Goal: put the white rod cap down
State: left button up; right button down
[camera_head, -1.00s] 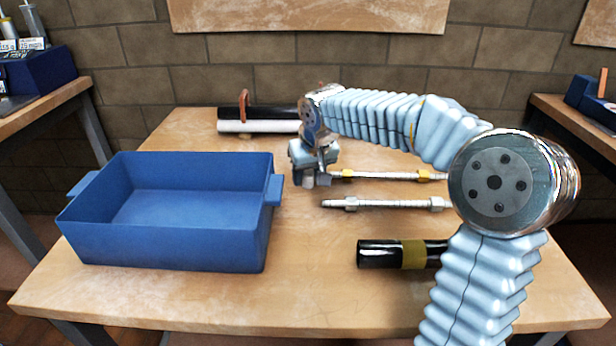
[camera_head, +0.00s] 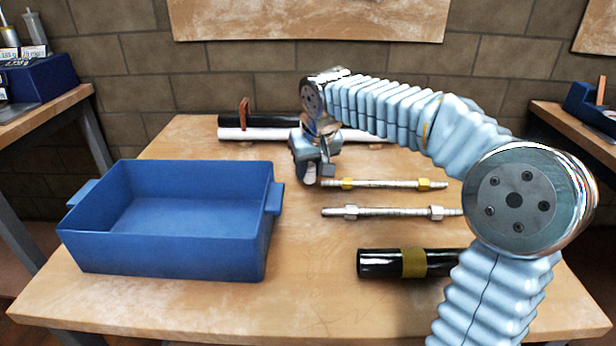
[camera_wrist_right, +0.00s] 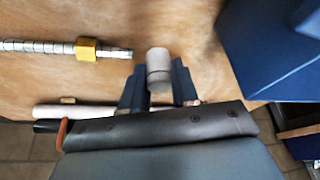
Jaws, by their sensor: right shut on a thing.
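My right gripper (camera_head: 316,172) is shut on the white rod cap (camera_wrist_right: 158,68), a short pale cylinder that shows between its two dark fingers in the right wrist view (camera_wrist_right: 157,86). In the head view the gripper is over the table, just beyond the left end of the yellow-nut rod (camera_head: 390,184); the cap is too small to make out clearly there. That rod also shows at the left of the wrist view (camera_wrist_right: 40,46). Whether the cap touches the table is unclear. My left gripper is out of view.
An empty blue bin (camera_head: 165,245) stands on the left of the wooden table (camera_head: 310,310). A white-nut rod (camera_head: 385,212) and a black tube with an olive band (camera_head: 385,263) lie nearer. A white tube (camera_head: 255,134) and a black tube (camera_head: 275,120) lie behind.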

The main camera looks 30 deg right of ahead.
aim_at(309, 174)
jog(key=s+r, duration=0.1)
jog(key=r, duration=0.1)
jog(key=s+a+r, duration=0.1)
jog(key=s+r, duration=0.1)
jog(key=shift+s+a+r, duration=0.1)
jog(key=shift+s, duration=0.05)
jog(key=s+a+r+b, duration=0.1)
jog(key=s+a+r, duration=0.2)
jog(key=s, duration=0.5)
jog(key=shift+s+r, duration=0.3)
jog(key=shift+r, duration=0.2)
